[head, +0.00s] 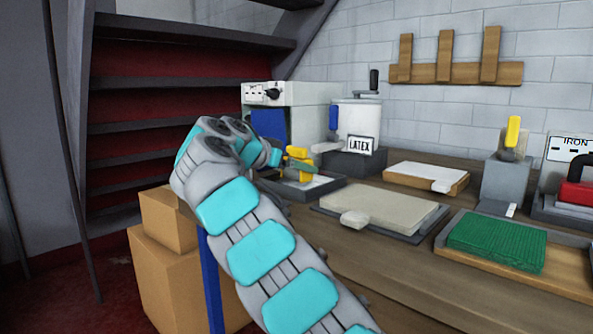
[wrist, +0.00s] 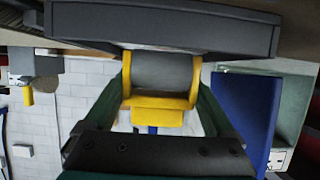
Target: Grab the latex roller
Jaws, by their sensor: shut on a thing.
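My gripper (head: 284,160) is at the low dark tray (head: 318,189) on the bench, left of the white LATEX pot (head: 358,121). In the wrist view its two dark green fingers (wrist: 160,88) are shut on a yellow-framed piece with a grey cylinder (wrist: 160,74). That piece also shows as yellow in the head view (head: 299,168), at the tray. A blue-handled tool with a pale head (head: 333,119) stands against the pot, apart from my gripper. I cannot tell for sure which of the two is the latex roller.
A beige mat on a tray (head: 375,207) and a green rug piece (head: 497,243) lie to the right. A yellow-handled tool in a grey block (head: 513,133) and an iron on its stand (head: 575,185) are farther right. Cardboard boxes (head: 170,270) stand left of the bench.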

